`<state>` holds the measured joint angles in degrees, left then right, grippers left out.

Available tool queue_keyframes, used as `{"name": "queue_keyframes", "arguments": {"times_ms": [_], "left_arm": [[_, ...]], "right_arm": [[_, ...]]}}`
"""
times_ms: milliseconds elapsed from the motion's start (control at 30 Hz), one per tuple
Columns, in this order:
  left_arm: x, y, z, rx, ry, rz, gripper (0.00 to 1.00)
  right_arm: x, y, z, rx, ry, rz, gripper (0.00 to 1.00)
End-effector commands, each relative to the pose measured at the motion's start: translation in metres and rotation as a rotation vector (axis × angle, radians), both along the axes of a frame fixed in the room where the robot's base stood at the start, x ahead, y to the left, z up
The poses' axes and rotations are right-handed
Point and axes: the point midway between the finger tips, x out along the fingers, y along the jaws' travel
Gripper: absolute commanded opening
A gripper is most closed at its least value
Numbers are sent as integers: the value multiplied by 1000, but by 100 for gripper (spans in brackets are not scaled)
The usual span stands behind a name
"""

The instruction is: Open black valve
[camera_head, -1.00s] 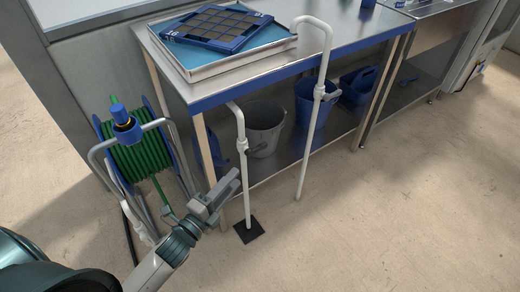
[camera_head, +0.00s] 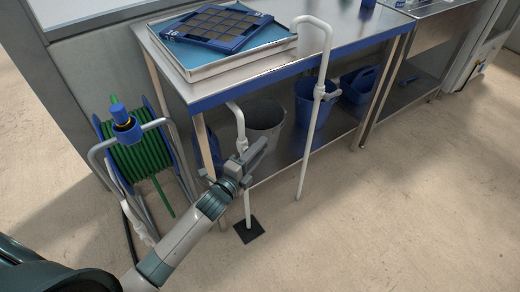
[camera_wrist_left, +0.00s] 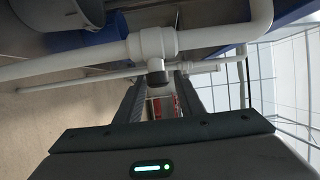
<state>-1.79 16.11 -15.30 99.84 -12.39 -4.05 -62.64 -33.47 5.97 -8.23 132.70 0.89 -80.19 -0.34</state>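A white standing pipe (camera_head: 247,205) has a fitting at mid height in front of the table. In the left wrist view the fitting is a white joint (camera_wrist_left: 153,43) with a short dark grey valve knob (camera_wrist_left: 158,75) facing me. My left gripper (camera_head: 258,149) is at the height of this fitting and hides the knob in the head view. In the left wrist view its fingers (camera_wrist_left: 160,85) are apart, with the knob near and roughly between their tips. I cannot tell whether they touch it. My right gripper is in neither view.
A second white pipe (camera_head: 310,140) stands to the right. A steel table (camera_head: 350,40) holds a tray (camera_head: 212,68). A grey bucket (camera_head: 268,116) and blue bucket (camera_head: 304,110) sit beneath it. A green hose reel (camera_head: 140,158) stands left. The floor at right is clear.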

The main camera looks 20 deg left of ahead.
Motion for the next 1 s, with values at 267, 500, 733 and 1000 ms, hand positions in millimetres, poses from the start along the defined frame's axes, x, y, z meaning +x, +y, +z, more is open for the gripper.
{"name": "queue_keyframes", "arguments": {"times_ms": [267, 500, 733, 1000], "left_arm": [[5, -1, 0, 0, 0, 0, 35], [4, -1, 0, 0, 0, 0, 6], [4, -1, 0, 0, 0, 1, 0], [5, 0, 1, 8, 9, 1, 0]], "right_arm": [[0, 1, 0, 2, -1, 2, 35], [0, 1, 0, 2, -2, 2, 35], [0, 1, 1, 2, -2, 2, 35], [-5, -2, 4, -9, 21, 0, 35]]}}
